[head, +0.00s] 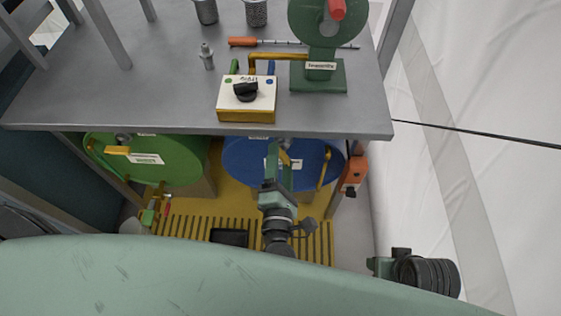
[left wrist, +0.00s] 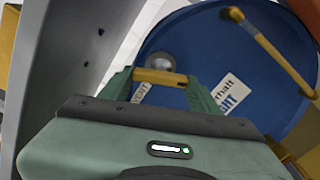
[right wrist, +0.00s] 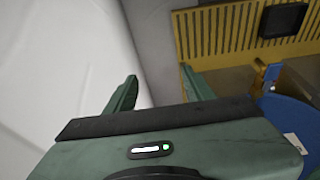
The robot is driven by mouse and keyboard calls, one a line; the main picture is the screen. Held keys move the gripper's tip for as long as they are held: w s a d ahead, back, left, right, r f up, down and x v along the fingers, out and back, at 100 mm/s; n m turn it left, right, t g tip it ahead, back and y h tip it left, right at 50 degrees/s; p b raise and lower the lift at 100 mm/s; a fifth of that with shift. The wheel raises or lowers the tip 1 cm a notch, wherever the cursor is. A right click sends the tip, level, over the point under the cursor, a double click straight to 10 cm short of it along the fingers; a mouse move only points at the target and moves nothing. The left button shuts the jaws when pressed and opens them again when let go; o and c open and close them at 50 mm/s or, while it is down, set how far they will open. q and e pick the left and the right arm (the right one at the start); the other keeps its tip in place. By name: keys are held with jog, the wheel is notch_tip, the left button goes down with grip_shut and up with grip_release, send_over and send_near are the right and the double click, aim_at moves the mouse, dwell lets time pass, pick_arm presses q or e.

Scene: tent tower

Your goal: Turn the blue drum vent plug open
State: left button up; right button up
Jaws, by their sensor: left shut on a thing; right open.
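The blue drum (head: 240,158) lies under the bench with its round face toward me. It fills the back of the left wrist view (left wrist: 200,45), with white labels and a grey round fitting on it. The yellow vent plug handle (left wrist: 160,77) lies crosswise between the fingers of my left gripper (left wrist: 160,82), which is shut on it. In the head view my left gripper (head: 282,155) reaches to the drum face and partly hides the plug. My right gripper (right wrist: 158,88) is open and empty, away from the drum, near the pale tent wall.
A green drum (head: 180,155) with its own yellow handle lies to the left. The grey bench (head: 150,100) overhangs both drums and carries a switch box (head: 240,108). An orange box (head: 355,168) hangs beside the blue drum. Yellow slatted flooring (head: 185,232) lies below.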

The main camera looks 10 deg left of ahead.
pick_arm(q)
jog(key=shift+d+f+n+b, duration=0.1)
jog(key=shift+n+b, duration=0.95)
jog(key=shift+n, duration=1.1)
jog(key=shift+d+f+n+b, duration=0.1)
jog(key=shift+n+b, duration=0.9)
jog(key=shift+n, duration=1.15)
pick_arm(e)
jog(key=w+a+r+t, duration=0.1)
jog(key=w+r+t, duration=0.2)
jog(key=w+r, duration=0.1)
jog(key=shift+w+a+y, duration=0.2)
jog(key=shift+y, duration=0.1)
jog(key=shift+r, duration=0.15)
pick_arm(q)
jog(key=o, duration=1.4)
jog(key=shift+s, duration=0.1)
jog(key=s, duration=0.2)
jog(key=s+d, duration=0.1)
jog(key=s, duration=0.4)
jog(key=shift+s+d, duration=0.25)
pick_arm(e)
jog(key=shift+s, duration=0.1)
